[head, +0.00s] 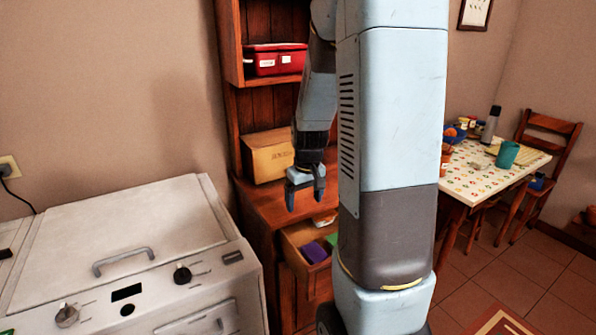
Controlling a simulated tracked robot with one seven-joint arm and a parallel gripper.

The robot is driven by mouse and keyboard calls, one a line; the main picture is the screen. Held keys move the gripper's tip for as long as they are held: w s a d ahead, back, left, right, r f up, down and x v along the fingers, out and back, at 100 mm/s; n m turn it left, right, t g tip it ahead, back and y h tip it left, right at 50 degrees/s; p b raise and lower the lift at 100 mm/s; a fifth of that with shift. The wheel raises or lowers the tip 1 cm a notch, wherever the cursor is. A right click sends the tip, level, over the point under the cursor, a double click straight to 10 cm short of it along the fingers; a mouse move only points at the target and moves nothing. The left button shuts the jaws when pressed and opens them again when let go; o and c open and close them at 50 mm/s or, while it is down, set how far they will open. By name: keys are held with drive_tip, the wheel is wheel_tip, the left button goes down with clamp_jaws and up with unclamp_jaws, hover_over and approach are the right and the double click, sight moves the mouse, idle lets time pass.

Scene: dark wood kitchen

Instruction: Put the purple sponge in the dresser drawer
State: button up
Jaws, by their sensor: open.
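The dresser (270,205) stands behind my column, with a drawer (291,240) pulled open. The purple sponge (314,252) lies inside this open drawer, near its front. My gripper (305,203) hangs fingers down above the dresser and drawer, higher than the sponge and apart from it. Its two fingers are spread and nothing is between them. My column hides the right part of the drawer and dresser.
A green item (332,239) lies in the drawer beside the sponge. A wooden box (267,155) stands on the dresser top, and a red case (275,60) on a shelf. A white stove (130,250) is at left, a set table (490,172) at right.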

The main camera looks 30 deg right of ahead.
drive_tip(key=s+a+r+t, duration=0.2)
drive_tip(key=s+a+r, duration=0.4)
drive_tip(key=s+r, duration=0.3)
drive_tip(key=s+a+r+t, duration=0.2)
drive_tip(key=s+a+r, duration=0.4)
drive_tip(key=s+r, duration=0.3)
wheel_tip(320, 180, up, 3)
drive_tip(key=shift+r, duration=0.2)
drive_tip(key=shift+s, duration=0.1)
idle(0.3)
